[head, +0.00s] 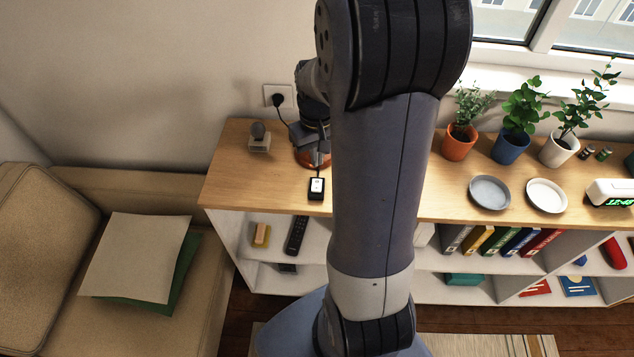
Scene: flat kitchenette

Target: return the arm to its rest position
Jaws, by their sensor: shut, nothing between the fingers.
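My arm rises through the middle of the head view, with its large upper links close to the camera. My gripper (311,136) is partly visible left of the upper link, above the wooden shelf top (240,176). It looks shut, with nothing seen in it. An orange round object (311,158) lies right below it, largely covered. I cannot tell whether they touch.
A small black box with a white label (316,187) and a grey knob-like object (259,137) are near the gripper. A cord runs from the wall socket (278,96). Potted plants (461,141) and two dishes (490,192) stand right. A sofa (185,187) is left.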

